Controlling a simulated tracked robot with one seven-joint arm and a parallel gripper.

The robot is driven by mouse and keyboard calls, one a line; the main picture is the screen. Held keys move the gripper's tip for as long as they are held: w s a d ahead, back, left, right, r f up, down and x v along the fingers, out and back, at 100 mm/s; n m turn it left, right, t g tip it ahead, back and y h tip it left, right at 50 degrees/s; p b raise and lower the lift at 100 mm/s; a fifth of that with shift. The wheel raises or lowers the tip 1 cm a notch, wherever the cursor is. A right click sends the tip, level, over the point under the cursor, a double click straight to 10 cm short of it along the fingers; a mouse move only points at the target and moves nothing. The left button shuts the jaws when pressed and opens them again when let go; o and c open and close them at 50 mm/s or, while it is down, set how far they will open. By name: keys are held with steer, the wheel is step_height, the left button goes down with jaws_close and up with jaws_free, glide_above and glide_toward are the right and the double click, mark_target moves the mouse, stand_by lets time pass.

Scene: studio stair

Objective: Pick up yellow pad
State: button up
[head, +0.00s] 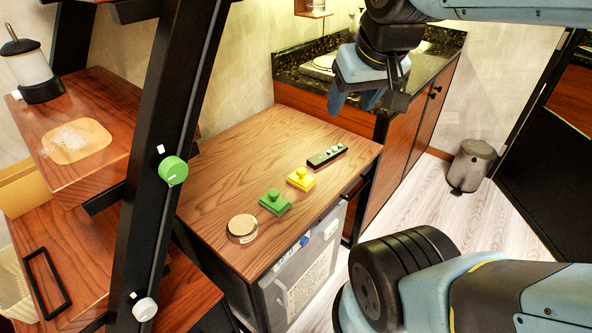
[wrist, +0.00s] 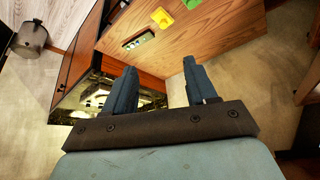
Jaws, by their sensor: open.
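The yellow pad (head: 301,179) is a flat square with a small knob on top. It lies on the wooden cabinet top, between a green pad and a dark remote, apart from both. The yellow pad (wrist: 162,17) also shows near the top edge of the wrist view. My gripper (head: 372,98) is up and to the right of the yellow pad, in the air near the dark counter. In the wrist view my gripper (wrist: 161,85) has its two blue fingers spread with nothing between them.
On the wooden cabinet top (head: 240,150) are a green pad (head: 275,202), a remote (head: 327,155) and a round tin (head: 242,227). A black stair post (head: 165,150) with a green knob (head: 173,170) stands left. A dark counter (head: 432,65) is behind; a bin (head: 471,165) stands right.

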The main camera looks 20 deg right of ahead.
steer(key=shift+o, duration=0.6)
steer(key=w+f+n+g, duration=0.1)
steer(key=w+f+n, duration=0.1)
steer(key=w+n, duration=0.4)
steer(key=shift+w+a+f+n, duration=0.3)
steer(key=shift+w+f+n, duration=0.1)
steer(key=shift+w, duration=0.25)
steer(key=n+g+h, duration=0.1)
steer(key=n+g, duration=0.3)
steer(key=n, duration=1.6)
glide_above(301, 169)
steer(key=s+a, duration=0.2)
step_height(301, 169, down, 20)
steer(key=r, duration=0.1)
steer(key=shift+w+d+f, duration=0.25)
steer(key=shift+d+f, duration=0.05)
steer(key=shift+f, duration=2)
steer(key=shift+w+d+f, duration=0.3)
steer(key=shift+d+f, duration=0.05)
steer(key=shift+f, duration=1.9)
steer(key=shift+w+d+f, duration=0.25)
steer(key=shift+d+f, duration=0.05)
steer(key=shift+f, duration=2)
steer(key=shift+c, duration=0.4)
jaws_close()
